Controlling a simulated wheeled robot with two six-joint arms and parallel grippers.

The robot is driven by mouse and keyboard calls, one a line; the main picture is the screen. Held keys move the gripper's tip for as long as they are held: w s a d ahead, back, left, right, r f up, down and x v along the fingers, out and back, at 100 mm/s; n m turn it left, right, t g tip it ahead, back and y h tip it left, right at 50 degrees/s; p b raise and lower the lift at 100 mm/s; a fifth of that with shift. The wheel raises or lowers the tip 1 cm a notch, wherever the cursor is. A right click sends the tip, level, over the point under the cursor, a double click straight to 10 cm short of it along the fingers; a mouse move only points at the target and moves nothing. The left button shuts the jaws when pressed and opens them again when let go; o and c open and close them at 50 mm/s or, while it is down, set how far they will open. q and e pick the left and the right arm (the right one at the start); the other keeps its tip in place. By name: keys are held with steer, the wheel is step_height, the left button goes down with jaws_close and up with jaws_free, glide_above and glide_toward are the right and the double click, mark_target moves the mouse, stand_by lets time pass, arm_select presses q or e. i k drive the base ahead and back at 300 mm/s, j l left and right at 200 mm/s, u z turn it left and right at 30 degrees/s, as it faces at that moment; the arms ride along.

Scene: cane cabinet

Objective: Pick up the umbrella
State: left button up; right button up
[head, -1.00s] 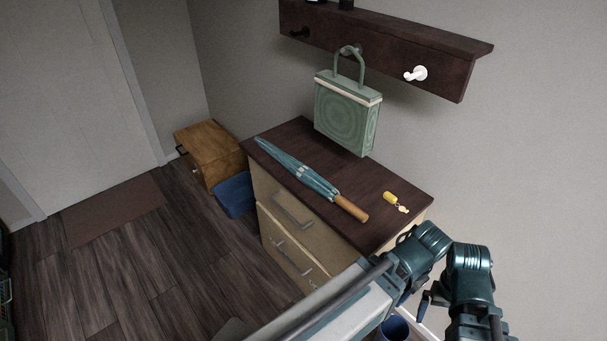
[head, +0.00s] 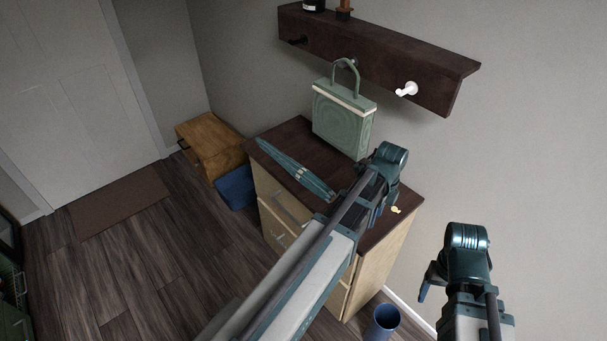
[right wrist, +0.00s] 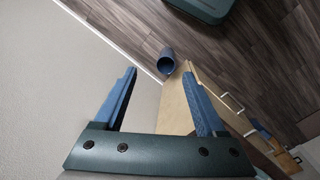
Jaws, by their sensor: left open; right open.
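The folded blue-green umbrella (head: 294,168) lies on the dark top of the cabinet (head: 291,135) in the head view, slanting from back left to front right. Its wooden handle is hidden behind my left arm. My left gripper (head: 379,195) is over the right part of the cabinet top, near the umbrella's handle end; its fingers are mostly hidden, and it is open. My right gripper (head: 428,283) is off to the right of the cabinet. It also shows in the right wrist view (right wrist: 158,73), open and empty, with its fingers wide apart.
A green handbag (head: 342,118) stands at the back of the cabinet top. A small yellow item (head: 396,209) lies near its right edge. A wall shelf with hooks (head: 378,55) is above. A blue bin (head: 383,322) stands on the floor at right, also in the right wrist view (right wrist: 166,62).

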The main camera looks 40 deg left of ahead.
mark_target(305, 176)
steer(key=j+z, duration=0.45)
steer(key=j, duration=2.9)
